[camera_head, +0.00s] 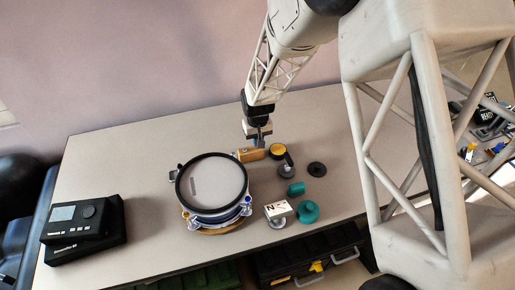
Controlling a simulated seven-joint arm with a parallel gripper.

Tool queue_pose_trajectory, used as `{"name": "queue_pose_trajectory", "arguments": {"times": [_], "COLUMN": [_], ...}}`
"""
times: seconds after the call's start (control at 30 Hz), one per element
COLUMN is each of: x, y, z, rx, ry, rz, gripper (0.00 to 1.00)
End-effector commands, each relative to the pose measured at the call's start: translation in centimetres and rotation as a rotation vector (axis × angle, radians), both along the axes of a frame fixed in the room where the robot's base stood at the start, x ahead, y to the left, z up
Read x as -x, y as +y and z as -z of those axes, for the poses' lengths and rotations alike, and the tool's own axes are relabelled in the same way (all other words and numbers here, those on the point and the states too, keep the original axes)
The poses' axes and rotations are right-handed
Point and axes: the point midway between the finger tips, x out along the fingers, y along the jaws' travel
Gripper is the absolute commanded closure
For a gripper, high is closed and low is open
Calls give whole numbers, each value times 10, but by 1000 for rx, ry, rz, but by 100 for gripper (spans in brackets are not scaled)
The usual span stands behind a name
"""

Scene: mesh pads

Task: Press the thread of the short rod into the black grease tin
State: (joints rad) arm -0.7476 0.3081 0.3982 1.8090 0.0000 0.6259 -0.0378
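My gripper (258,140) points down over the middle of the table, just above and touching or nearly touching a tan-orange block (250,154). The view is too small to tell whether its fingers are open or closed. A round black tin with an amber-yellow top (278,150) stands just right of the gripper; it looks like the grease tin. A small grey piece with a dark top (286,171) stands in front of it. A flat black disc (317,169) lies to the right. I cannot make out the short rod or its thread for certain.
A round mesh-topped device (214,182) stands left of the gripper. Teal pieces (308,211) and a white block marked N (277,210) lie near the front edge. A black control box (82,222) is at far left. The table's back left (130,150) is clear.

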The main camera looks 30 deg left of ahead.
Motion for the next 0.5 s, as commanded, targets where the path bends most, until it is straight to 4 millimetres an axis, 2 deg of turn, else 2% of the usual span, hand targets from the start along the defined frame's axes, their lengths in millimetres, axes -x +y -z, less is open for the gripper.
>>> {"name": "queue_pose_trajectory", "arguments": {"times": [0.5], "x": [0], "y": [0], "z": [-22], "rx": [-1], "ry": [-1], "rz": [0], "gripper": [100]}}
